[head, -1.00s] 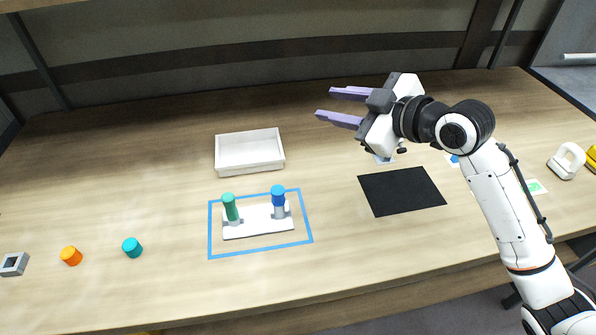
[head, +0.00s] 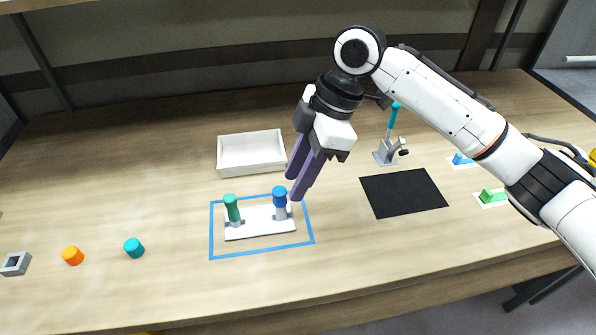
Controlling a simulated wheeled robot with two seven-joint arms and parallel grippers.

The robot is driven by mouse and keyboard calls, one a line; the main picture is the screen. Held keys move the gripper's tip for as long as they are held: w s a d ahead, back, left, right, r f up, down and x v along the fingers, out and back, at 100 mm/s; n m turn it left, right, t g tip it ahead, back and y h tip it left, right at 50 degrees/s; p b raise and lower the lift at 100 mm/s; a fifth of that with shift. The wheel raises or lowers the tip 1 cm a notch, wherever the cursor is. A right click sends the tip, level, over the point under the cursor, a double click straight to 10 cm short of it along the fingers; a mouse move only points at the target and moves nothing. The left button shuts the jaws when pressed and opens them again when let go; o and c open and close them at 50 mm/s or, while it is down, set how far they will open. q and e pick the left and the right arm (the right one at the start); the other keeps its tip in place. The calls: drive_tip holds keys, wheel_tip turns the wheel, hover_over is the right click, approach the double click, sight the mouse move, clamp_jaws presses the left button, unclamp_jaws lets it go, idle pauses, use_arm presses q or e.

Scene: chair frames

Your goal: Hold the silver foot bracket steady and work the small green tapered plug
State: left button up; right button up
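A pale, silver-white bracket (head: 259,230) lies flat inside a blue outline on the table, with two short silver sockets standing on it. A green plug (head: 232,208) stands upright in its left socket. A blue plug (head: 280,196) stands upright in its right socket. My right gripper (head: 295,189) points down with its two purple fingers apart, just right of the blue plug. It looks open and empty, and I cannot tell whether a finger touches the plug. My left gripper is out of view.
A white tray (head: 251,153) stands behind the bracket. A black mat (head: 403,192) and a grey clamp stand (head: 385,155) with a teal rod are to the right. A green block (head: 493,195) lies right.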

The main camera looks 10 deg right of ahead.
sight(284, 204)
drive_tip(key=x, duration=0.7)
drive_tip(key=shift+a+f, duration=0.15)
drive_tip(key=shift+f, duration=0.15)
clamp_jaws()
drive_tip(key=shift+f, duration=0.1)
idle(0.8)
drive_tip(key=shift+o, duration=0.9)
unclamp_jaws()
clamp_jaws()
idle(0.3)
